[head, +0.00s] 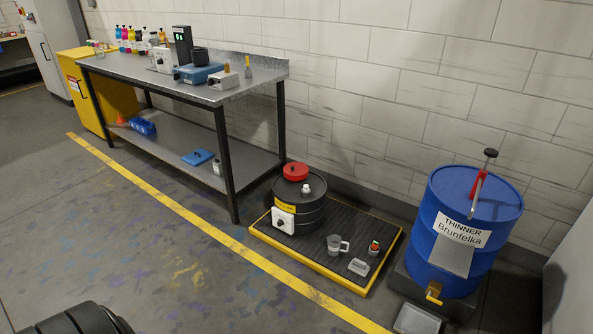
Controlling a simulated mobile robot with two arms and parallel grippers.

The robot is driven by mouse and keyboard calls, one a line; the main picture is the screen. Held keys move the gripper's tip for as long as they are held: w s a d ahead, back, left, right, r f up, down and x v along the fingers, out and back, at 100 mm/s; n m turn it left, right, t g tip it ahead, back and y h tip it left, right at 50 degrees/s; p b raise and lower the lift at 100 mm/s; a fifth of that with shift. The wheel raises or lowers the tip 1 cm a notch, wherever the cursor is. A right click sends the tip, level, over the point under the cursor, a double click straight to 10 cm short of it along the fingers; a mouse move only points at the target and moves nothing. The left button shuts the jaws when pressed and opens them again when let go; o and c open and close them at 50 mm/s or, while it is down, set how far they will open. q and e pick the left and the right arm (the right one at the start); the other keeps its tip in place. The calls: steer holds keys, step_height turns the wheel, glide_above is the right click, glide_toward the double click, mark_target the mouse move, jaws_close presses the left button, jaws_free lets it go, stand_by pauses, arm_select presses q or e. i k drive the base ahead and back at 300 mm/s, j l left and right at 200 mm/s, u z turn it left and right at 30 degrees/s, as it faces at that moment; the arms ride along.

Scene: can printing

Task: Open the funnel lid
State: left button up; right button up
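A round red piece (295,171), which looks like the funnel lid, sits flat on top of a small black drum (309,213). It appears closed, but its hinge or handle is too small to make out. A small white cap (306,188) is on the drum top next to it. The drum has a yellow label and a white box with a dark knob on its front. Neither of my grippers is in view.
The drum stands on a black grated pallet with a yellow rim (345,283), beside a clear mug (336,246). A blue thinner barrel (480,198) is at right. A metal workbench (230,92) stands at left. The floor in front is clear.

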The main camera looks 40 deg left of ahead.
mark_target(293, 169)
steer(key=i+j, duration=0.2)
steer(key=j, duration=0.15)
steer(key=i+j, duration=0.25)
steer(key=i+j+z, duration=0.1)
steer(key=j, duration=0.35)
steer(key=i, duration=0.1)
